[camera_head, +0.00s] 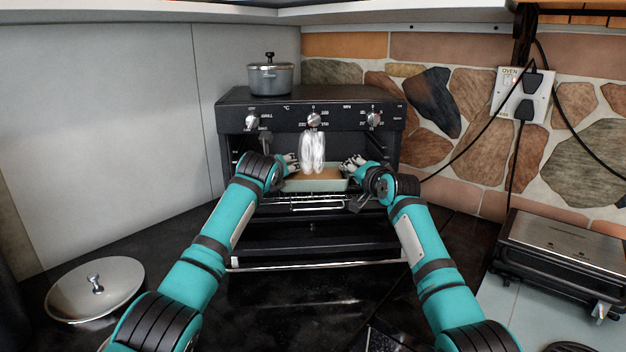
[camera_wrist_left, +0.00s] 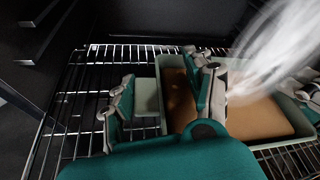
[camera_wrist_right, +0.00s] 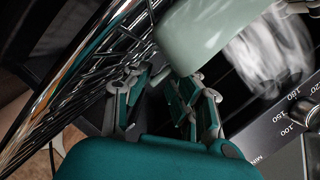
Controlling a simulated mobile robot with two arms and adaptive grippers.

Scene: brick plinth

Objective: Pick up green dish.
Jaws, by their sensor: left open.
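The pale green rectangular dish (camera_head: 315,185), with brown contents, sits on the oven's wire rack (camera_head: 308,205) in the head view. My left gripper (camera_head: 291,161) is at its left end. In the left wrist view the open fingers stand either side of the dish's end handle (camera_wrist_left: 147,96), one finger over the dish. My right gripper (camera_head: 354,163) is at the dish's right end. In the right wrist view its fingers (camera_wrist_right: 158,92) are apart, with the handle's tip near the gap. Contact with the dish cannot be told.
The black oven (camera_head: 310,97) is open, its lowered door (camera_head: 315,245) below the rack. Pale steam (camera_head: 313,150) rises above the dish. A grey pot (camera_head: 271,78) stands on top. A lid (camera_head: 95,288) lies at left and a grill (camera_head: 562,255) at right.

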